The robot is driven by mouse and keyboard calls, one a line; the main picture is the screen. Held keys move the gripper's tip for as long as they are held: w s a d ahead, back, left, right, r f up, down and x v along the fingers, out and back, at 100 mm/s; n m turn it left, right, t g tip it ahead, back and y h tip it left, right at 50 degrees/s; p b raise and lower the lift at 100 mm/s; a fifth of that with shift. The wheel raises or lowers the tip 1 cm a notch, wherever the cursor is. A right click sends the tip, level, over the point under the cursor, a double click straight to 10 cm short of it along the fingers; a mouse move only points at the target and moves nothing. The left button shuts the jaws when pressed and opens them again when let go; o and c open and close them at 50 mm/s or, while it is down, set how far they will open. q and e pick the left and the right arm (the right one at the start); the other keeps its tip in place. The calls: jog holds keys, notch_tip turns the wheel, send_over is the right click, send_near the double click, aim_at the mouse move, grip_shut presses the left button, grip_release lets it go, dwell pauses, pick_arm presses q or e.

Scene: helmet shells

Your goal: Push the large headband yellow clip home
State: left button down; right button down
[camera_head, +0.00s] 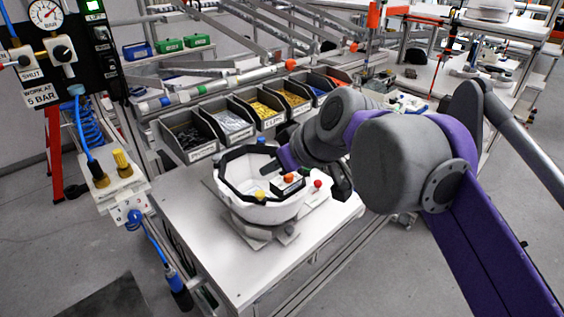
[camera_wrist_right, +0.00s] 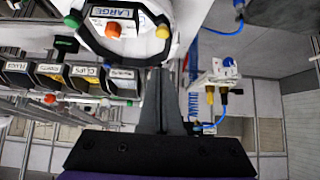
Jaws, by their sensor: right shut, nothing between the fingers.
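A white helmet shell (camera_head: 232,203) sits on a fixture on the bench, with a black headband (camera_head: 228,186) inside it. The yellow clip (camera_head: 261,195) is at the shell's near rim; in the right wrist view the yellow clip (camera_wrist_right: 163,31) shows at one end of the headband's curve. A block labelled LARGE (camera_wrist_right: 113,12) with an orange knob (camera_wrist_right: 113,29) is beside the headband. My right gripper (camera_wrist_right: 162,72) is shut and empty, apart from the yellow clip; in the head view it is partly hidden by its own arm. Whether the clip is fully seated cannot be told.
Black bins of small parts (camera_head: 232,122) line the back of the bench. A red ball-topped knob (camera_head: 318,184) stands right of the shell. The bench's near-left top (camera_head: 190,215) is clear.

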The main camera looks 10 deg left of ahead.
aim_at(260, 195)
notch_tip(260, 195, down, 6)
jog(key=w+a, duration=0.1)
jog(key=shift+w+a, duration=0.2)
jog(key=shift+a, duration=0.15)
jog(key=shift+f, duration=0.1)
